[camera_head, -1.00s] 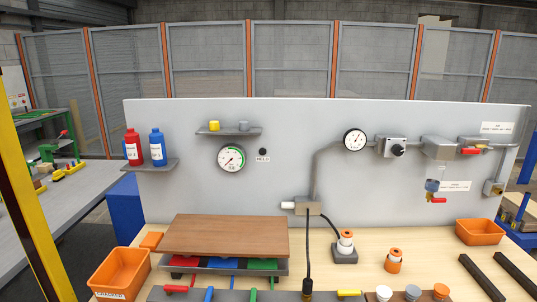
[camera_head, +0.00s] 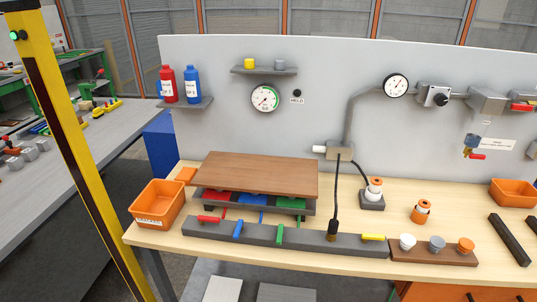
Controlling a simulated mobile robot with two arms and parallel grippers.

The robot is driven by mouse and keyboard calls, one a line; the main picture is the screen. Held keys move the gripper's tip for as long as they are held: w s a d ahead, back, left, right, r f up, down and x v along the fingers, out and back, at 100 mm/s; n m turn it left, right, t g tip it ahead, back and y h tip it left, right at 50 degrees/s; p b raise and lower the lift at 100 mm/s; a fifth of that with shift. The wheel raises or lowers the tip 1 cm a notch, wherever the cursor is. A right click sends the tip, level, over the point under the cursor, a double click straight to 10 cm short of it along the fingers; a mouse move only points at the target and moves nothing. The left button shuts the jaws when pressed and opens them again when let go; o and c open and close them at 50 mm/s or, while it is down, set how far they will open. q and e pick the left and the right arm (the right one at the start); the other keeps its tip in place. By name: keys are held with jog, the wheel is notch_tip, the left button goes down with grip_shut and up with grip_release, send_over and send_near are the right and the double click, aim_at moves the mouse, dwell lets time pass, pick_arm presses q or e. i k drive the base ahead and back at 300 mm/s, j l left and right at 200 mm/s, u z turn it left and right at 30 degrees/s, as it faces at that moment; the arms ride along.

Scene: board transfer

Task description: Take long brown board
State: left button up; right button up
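The long brown board (camera_head: 262,173) lies flat on top of a dark rack on the light wooden workbench (camera_head: 400,219), left of centre. Red, blue and green parts show under its front edge in the rack (camera_head: 309,207). Neither of my grippers shows in the head view.
A long grey block (camera_head: 300,241) with red, blue, green and yellow handles runs along the front of the bench. An orange bin (camera_head: 158,204) stands left of the board. A yellow post (camera_head: 75,150) rises at the left. A brown block (camera_head: 432,254) with knobs sits front right.

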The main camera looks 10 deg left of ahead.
aim_at(297, 177)
jog(key=l+u, duration=0.1)
jog(key=l, duration=1.25)
jog(key=k, duration=0.05)
